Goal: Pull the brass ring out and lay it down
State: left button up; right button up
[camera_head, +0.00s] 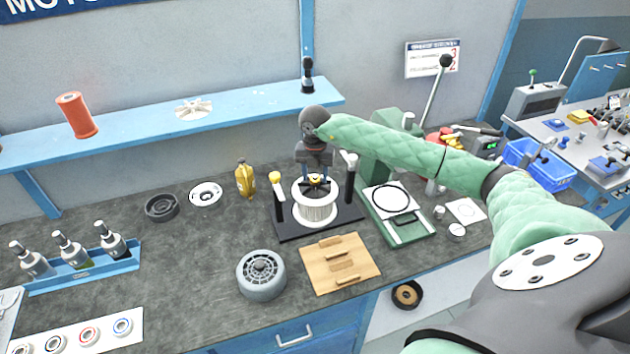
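A white ribbed cylinder (315,208) stands upright on a black fixture plate (288,229) between two posts. A small dark and brass-coloured piece (317,182) shows at its top centre; it may be the brass ring, but it is too small to be sure. My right gripper (316,180) points down over the cylinder, its fingers apart on either side of that piece. Whether the fingertips touch it I cannot tell. My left gripper is out of view.
A wooden board (341,283) with raised blocks lies in front of the fixture, beside a grey finned housing (262,275). A green press (398,228) stands to the right. The bench (190,265) is clear at centre left.

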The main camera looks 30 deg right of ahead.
grip_shut()
jog(key=shift+r, duration=1.25)
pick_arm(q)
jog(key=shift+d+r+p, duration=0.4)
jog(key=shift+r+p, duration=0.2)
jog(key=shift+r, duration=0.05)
pick_arm(e)
jog(key=shift+r, duration=1.6)
